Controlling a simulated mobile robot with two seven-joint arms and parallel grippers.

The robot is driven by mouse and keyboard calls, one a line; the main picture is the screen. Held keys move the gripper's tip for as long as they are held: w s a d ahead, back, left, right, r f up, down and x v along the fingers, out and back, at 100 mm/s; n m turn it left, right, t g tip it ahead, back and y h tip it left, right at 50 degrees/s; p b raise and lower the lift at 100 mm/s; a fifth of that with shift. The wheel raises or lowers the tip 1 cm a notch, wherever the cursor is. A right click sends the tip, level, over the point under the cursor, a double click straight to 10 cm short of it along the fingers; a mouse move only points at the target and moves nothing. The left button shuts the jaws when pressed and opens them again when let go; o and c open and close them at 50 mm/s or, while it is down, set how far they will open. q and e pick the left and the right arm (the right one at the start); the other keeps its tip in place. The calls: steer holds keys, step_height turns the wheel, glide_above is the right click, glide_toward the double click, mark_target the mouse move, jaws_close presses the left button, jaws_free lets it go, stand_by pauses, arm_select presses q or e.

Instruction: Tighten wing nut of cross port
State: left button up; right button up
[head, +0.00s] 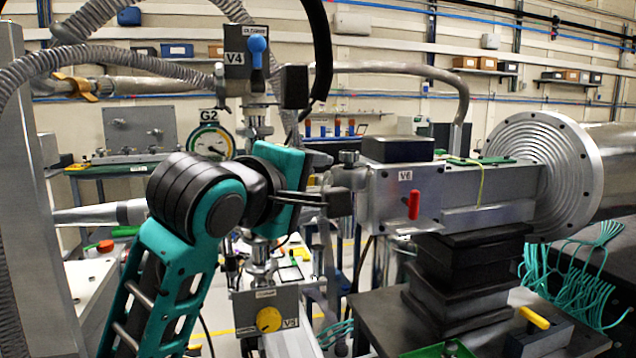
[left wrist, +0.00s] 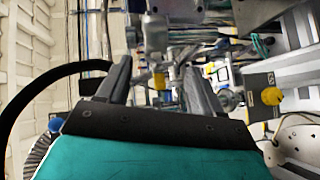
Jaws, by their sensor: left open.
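My left gripper (head: 334,198) points right in the head view, its dark fingers in front of the metal fittings left of the V6 valve block (head: 398,190). In the left wrist view, my left gripper (left wrist: 157,70) has its fingers spread apart, with no object clamped between them. A small yellow part (left wrist: 158,81) shows in the gap, beyond the fingers; I cannot tell whether it is the wing nut. A brass-coloured clamp (head: 78,86) sits on the pipe at upper left in the head view. The cross port is not clearly identifiable; my gripper and wrist hide part of the central column. My right gripper is not in view.
Valve V4 (head: 247,62) with a blue knob stands above my wrist, gauge G2 (head: 211,143) behind it. A large flange (head: 541,175) is at right. Hoses hang at upper left.

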mark_target(324, 183)
arm_select(q)
steer(key=shift+x, duration=1.15)
steer(key=shift+c, duration=0.4)
steer(key=c, duration=1)
steer(key=shift+d+r+m+g+y, duration=0.1)
steer(key=shift+r+m+g+y, duration=0.15)
steer(key=shift+m+g+y, duration=0.85)
steer(key=shift+m+y, duration=0.1)
steer(key=o, duration=1.1)
